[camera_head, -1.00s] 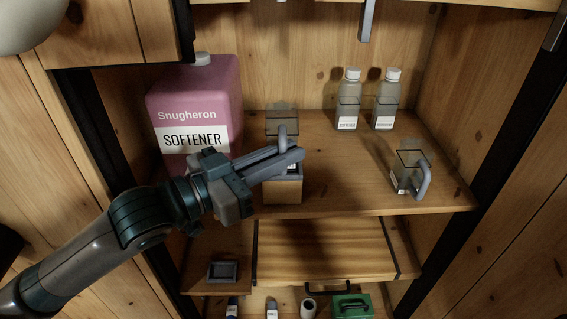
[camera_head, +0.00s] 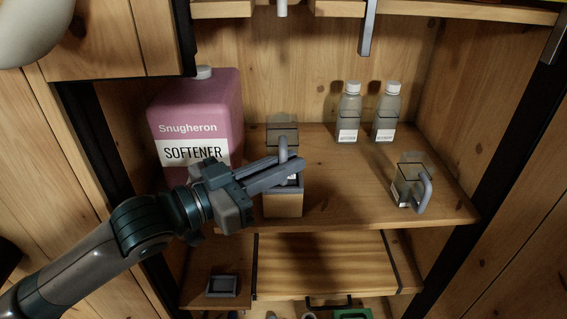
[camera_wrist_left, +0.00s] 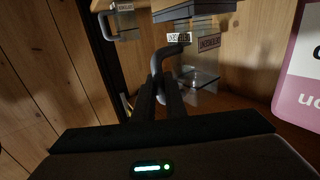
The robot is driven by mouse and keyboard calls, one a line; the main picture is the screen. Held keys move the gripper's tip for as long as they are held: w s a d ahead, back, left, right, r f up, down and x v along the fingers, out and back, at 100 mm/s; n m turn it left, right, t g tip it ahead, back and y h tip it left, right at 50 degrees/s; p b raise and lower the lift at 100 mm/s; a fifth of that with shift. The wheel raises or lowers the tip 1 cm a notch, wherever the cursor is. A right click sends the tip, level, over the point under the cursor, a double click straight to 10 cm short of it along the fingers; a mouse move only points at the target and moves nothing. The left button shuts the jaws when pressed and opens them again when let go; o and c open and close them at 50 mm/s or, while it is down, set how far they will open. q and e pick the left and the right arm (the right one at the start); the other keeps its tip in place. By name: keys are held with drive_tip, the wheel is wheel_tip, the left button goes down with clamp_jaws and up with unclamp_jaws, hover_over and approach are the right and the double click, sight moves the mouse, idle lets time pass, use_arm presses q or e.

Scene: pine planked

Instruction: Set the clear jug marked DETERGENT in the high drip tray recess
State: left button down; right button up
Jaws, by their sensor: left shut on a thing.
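A clear jug (camera_head: 282,131) stands at the high drip tray (camera_head: 283,203), a wooden block with a dark rim on the shelf. My left gripper (camera_head: 290,168) is shut on the jug's grey handle and hides much of its lower part. My right gripper is not in view.
A pink softener container (camera_head: 192,115) stands left of the tray. Two capped bottles (camera_head: 347,112) (camera_head: 385,115) stand at the back. Another clear jug (camera_head: 407,183) with a grey handle is on the right. A small dark tray (camera_head: 222,286) sits below. The shelf middle is clear.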

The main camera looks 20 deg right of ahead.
use_arm(q)
drive_tip(key=shift+r+p, duration=0.1)
drive_tip(key=shift+p, duration=0.3)
idle(0.8)
drive_tip(key=shift+f+b, duration=0.6)
drive_tip(key=shift+f, duration=0.7)
idle(0.8)
drive_tip(key=c, duration=1.7)
unclamp_jaws()
drive_tip(key=shift+a, duration=0.1)
drive_tip(key=shift+b+v, duration=2.65)
drive_tip(key=shift+v, duration=6)
